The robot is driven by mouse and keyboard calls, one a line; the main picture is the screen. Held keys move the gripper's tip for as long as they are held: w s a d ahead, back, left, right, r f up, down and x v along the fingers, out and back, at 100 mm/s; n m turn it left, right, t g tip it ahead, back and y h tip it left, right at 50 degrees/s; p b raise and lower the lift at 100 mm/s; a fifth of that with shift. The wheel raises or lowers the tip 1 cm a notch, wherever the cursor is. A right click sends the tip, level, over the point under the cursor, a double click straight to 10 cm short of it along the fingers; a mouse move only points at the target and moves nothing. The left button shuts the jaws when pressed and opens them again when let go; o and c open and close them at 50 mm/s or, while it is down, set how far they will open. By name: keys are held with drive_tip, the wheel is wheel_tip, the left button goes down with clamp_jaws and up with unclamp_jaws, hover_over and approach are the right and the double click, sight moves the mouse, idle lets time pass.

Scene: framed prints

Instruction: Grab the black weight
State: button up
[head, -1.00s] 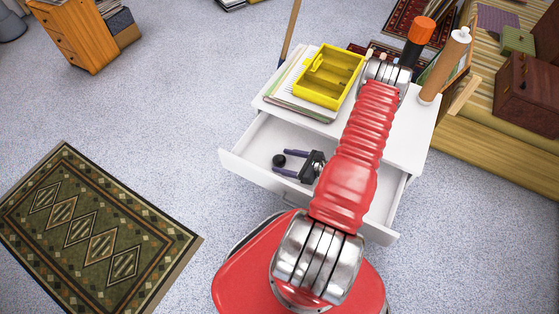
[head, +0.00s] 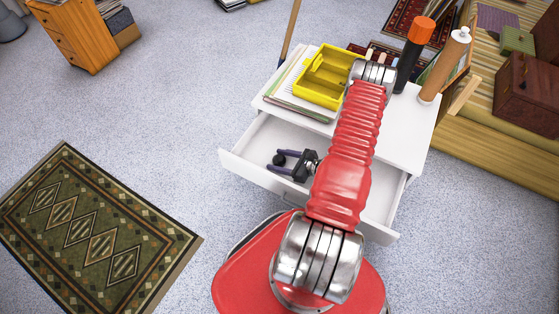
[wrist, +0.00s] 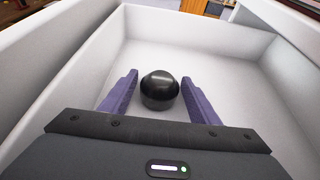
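The black weight (wrist: 160,90) is a small, dark, rounded object lying on the floor of the open white drawer (head: 246,170). In the head view the weight (head: 278,160) is at the tips of my gripper (head: 280,160). In the wrist view the two purple fingers of my gripper (wrist: 158,92) are apart, one on each side of the weight. A narrow gap shows between the weight and each finger. My gripper is open, low inside the drawer.
The white drawer walls (wrist: 60,70) rise around my gripper. The cabinet top (head: 402,140) above holds a yellow tray (head: 328,75), papers (head: 290,95), a black-and-orange bottle (head: 415,55) and a brown cylinder (head: 445,65). A patterned rug (head: 90,235) lies on the floor at left.

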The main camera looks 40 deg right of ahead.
sight(279, 158)
drive_tip(key=c, duration=1)
drive_tip(key=shift+r, duration=0.2)
drive_tip(key=shift+r, duration=4.85)
